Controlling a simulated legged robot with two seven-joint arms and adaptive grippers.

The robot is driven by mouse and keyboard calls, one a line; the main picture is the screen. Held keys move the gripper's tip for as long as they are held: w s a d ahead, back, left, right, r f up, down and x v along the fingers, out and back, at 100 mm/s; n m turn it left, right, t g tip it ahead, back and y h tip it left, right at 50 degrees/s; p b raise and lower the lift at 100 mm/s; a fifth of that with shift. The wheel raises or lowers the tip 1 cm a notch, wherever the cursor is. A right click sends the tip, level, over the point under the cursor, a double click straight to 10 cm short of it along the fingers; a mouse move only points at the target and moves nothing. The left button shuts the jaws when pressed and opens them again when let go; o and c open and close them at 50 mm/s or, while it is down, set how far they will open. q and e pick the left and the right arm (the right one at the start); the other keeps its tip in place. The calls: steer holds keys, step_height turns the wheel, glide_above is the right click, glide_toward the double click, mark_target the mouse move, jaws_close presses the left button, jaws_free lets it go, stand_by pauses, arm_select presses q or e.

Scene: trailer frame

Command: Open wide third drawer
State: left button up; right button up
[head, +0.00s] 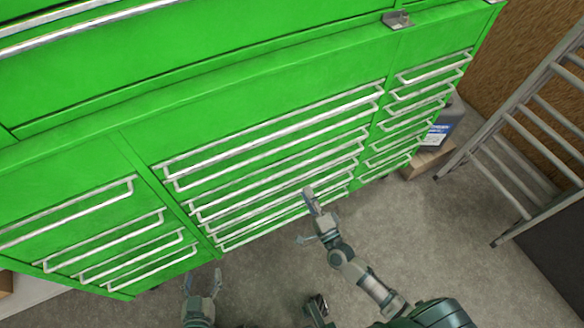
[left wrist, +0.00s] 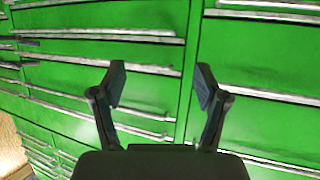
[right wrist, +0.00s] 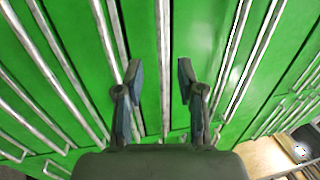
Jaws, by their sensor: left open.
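A green tool cabinet (head: 60,163) fills the head view's upper left. Its middle column holds several wide drawers (head: 265,145) with long silver handles, and all look closed. I cannot tell surely which handle belongs to the third one. My right gripper (head: 309,216) is open in front of the lower right part of this column. In the right wrist view, a silver handle (right wrist: 164,50) runs between the open fingers (right wrist: 158,82); contact cannot be told. My left gripper (head: 203,284) is open and empty, low before the cabinet, also facing drawer fronts in the left wrist view (left wrist: 160,85).
Narrow drawers flank the wide ones on the left (head: 110,225) and right (head: 415,110). A metal ladder (head: 530,130) leans at the right. A jug (head: 447,122) and a cardboard box (head: 428,160) stand beside the cabinet. The concrete floor (head: 440,235) is mostly clear.

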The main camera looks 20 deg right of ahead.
mark_target(293, 169)
steer(key=x, duration=1)
steer(key=shift+w+r, duration=0.1)
steer(key=shift+w, duration=0.15)
jaws_close()
